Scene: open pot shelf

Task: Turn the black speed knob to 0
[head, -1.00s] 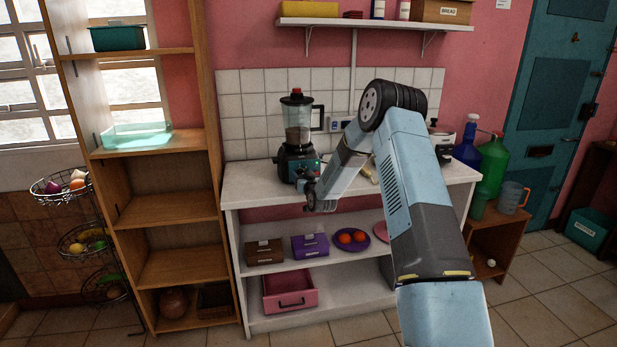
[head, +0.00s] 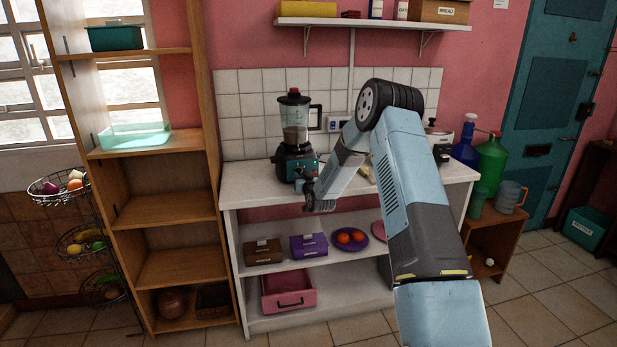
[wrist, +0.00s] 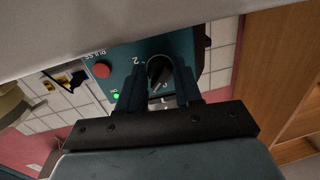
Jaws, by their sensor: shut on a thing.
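The blender (head: 295,128) stands on the white counter, with a clear jar, a red lid top and a dark teal base (head: 292,163). In the wrist view the black speed knob (wrist: 157,68) sits on the teal control panel (wrist: 133,76), between the two fingers of my gripper (wrist: 160,75). My gripper is shut on the knob. A white "2" shows beside the knob; the fingers partly hide the other marks, and I cannot tell the exact setting. In the head view my gripper (head: 307,187) is at the front of the base and the knob is hidden.
A red button (wrist: 101,70) labelled PULSE and a lit green lamp (wrist: 116,96) are on the same panel. The counter (head: 243,181) has boxes and a plate of orange fruit on the shelf below. A tall wooden shelf (head: 165,209) stands close on the left.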

